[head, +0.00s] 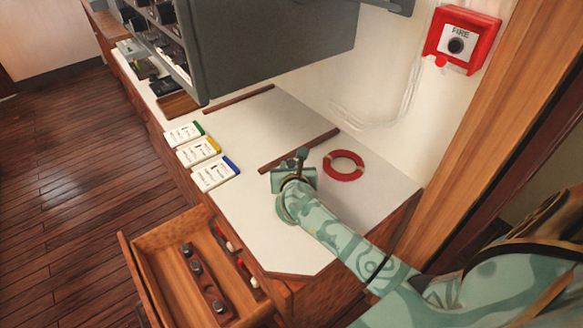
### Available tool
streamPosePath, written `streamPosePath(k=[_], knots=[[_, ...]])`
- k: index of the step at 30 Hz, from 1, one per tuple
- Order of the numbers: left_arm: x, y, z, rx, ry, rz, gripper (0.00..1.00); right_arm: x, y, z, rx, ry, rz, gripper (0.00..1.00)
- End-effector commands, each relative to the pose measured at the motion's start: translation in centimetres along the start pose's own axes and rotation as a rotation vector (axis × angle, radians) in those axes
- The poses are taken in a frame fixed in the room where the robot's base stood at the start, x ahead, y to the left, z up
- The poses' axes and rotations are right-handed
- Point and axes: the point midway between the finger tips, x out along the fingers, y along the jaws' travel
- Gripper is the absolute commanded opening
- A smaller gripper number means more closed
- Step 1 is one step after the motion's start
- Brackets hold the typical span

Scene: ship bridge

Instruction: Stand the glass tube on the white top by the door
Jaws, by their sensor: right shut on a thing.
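The white top (248,215) is the bare counter surface beside the wooden door frame on the right. My right gripper (300,160) is low over the middle of this top, left of a red ring. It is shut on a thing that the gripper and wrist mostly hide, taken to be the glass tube. The tube's clear body cannot be made out, nor whether its foot touches the top. My left gripper is not in view.
A red ring (344,165) lies near the wall. White cards (215,173) lie along the left edge. A wooden strip (299,151) crosses the top. An open drawer (160,268) juts out in front, and a grey console (270,50) overhangs the back. The front of the top is clear.

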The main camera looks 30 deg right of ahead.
Motion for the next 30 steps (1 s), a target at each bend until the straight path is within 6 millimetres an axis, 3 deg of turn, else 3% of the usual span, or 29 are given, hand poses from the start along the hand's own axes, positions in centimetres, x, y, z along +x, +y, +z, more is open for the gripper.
streamPosePath(k=[5,6,8,20,30], knots=[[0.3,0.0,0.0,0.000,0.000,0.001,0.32,0.1,0.0,-0.4,0.000,0.000,0.000,0.03],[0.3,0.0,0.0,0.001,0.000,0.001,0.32,0.1,0.0,-0.4,0.000,0.000,0.000,0.34],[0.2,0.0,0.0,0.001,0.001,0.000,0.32,0.1,0.0,-0.3,0.000,0.000,0.000,0.50],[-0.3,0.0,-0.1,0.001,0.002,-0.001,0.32,-0.7,0.0,0.1,0.001,0.000,0.001,0.50],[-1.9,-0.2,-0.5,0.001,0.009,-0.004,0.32,-8.4,0.1,0.2,0.002,0.001,0.002,0.50]])
